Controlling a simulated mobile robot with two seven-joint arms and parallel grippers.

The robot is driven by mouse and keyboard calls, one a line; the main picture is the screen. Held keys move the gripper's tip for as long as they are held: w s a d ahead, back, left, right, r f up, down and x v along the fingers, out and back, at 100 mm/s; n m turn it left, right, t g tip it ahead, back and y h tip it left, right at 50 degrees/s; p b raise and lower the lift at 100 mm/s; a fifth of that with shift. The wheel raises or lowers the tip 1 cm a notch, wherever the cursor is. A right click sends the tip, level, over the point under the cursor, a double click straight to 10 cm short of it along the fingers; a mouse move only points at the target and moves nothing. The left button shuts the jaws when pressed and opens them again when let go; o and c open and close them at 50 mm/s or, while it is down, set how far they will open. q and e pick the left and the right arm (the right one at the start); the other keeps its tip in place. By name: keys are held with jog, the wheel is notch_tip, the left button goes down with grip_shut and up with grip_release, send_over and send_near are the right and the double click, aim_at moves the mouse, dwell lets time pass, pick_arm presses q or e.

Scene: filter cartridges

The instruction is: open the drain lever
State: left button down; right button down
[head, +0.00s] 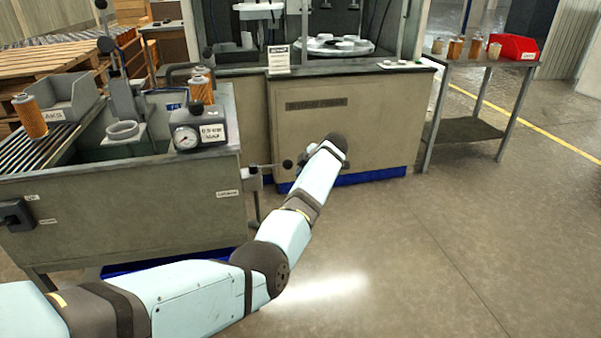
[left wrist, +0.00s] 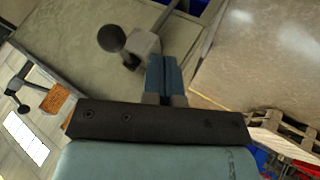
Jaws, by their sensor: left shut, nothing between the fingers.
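The drain lever (head: 268,168) sticks out from the right end of the left bench. It has a grey mount, a thin rod and a dark ball knob. A lever with a black ball knob (left wrist: 111,38) and a grey block shows in the left wrist view, and looks like the same one. My left gripper (left wrist: 163,65) is shut and empty, its blue fingers just right of and below that block. I cannot tell whether they touch it. In the head view my wrist hides most of the gripper, beside the lever. My right gripper is not in view.
The left bench (head: 120,215) carries a pressure gauge (head: 187,138), orange cartridges and a grey bin. A cabinet (head: 350,125) stands behind my left wrist. A side table (head: 480,68) with a red bin (head: 514,46) is at right. The floor at front right is clear.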

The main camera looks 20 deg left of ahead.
pick_arm(q)
jog(key=w+p+v, duration=0.1)
jog(key=v, duration=0.5)
jog(key=shift+s+d+r, duration=0.15)
jog(key=shift+s+r, duration=0.15)
jog(key=shift+s, duration=0.1)
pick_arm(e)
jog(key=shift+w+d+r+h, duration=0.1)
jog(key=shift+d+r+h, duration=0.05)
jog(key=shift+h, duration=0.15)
